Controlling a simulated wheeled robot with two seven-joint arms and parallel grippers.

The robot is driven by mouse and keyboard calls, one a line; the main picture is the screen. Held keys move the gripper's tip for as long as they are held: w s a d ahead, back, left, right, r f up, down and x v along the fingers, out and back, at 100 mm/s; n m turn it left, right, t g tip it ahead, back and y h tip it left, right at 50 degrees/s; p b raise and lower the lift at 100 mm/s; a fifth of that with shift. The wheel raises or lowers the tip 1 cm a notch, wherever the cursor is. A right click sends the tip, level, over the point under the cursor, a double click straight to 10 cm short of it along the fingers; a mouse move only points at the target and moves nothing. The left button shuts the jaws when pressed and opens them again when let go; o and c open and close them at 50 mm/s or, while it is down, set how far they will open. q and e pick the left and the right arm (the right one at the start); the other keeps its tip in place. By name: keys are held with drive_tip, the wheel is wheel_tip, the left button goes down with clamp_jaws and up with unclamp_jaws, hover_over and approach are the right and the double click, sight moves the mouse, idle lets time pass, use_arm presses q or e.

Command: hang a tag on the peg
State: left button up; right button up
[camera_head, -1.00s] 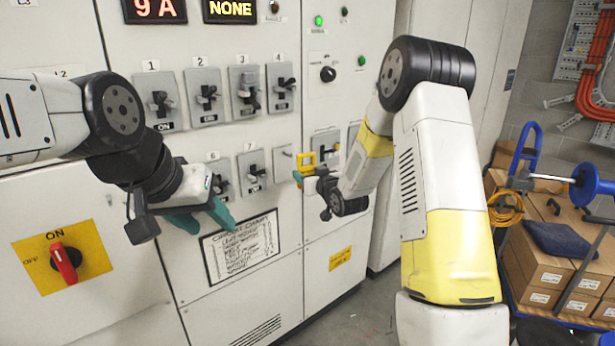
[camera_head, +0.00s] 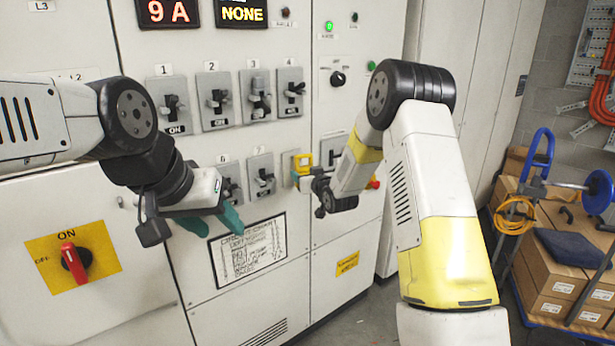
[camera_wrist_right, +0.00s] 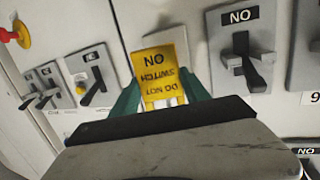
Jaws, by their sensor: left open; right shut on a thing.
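In the right wrist view the tag (camera_wrist_right: 160,76) reads "DO NOT SWITCH ON" upside down, between the two teal fingers of the right gripper (camera_wrist_right: 160,98). A pale plate (camera_wrist_right: 147,42) shows behind the tag. The peg cannot be made out; whether the tag touches it cannot be told. My left gripper (camera_head: 208,222) is open and empty, near the circuit chart.
A circuit chart (camera_head: 248,252) is below the switches. A cart with cardboard boxes (camera_head: 550,270) stands at the right.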

drive_tip(key=shift+w+a+f, duration=0.1)
drive_tip(key=shift+w+a, duration=0.55)
drive_tip(key=shift+w, duration=0.2)
drive_tip(key=shift+w+a+f, duration=0.35)
drive_tip(key=shift+w+f, duration=0.15)
drive_tip(key=o, duration=1.4)
drive_tip(key=shift+s, duration=0.1)
